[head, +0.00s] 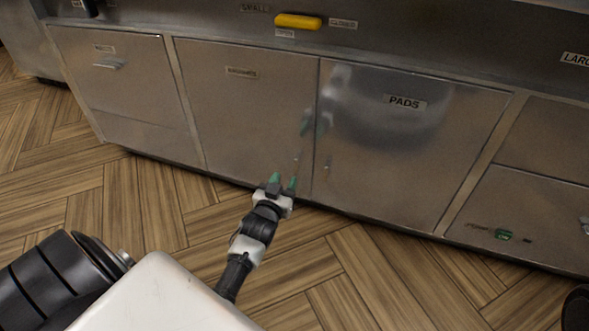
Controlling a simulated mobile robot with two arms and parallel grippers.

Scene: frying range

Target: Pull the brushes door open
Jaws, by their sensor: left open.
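The brushes door (235,115) is a flat steel cabinet door with a small, hard-to-read label near its top. It looks shut, flush with the pads door (415,150) to its right. A small handle (297,160) shows near its lower right edge. My left gripper (283,181) is open, with green fingertips pointing toward the lower right part of the brushes door, just below the handle in the picture. I see nothing between the fingers. I cannot tell whether they touch the door. My right gripper is not in view.
A yellow handle (298,21) sits on the panel above the doors, beside a "closed" label. A drawer front (115,70) is at the left. The wooden floor (150,205) before the cabinet is clear.

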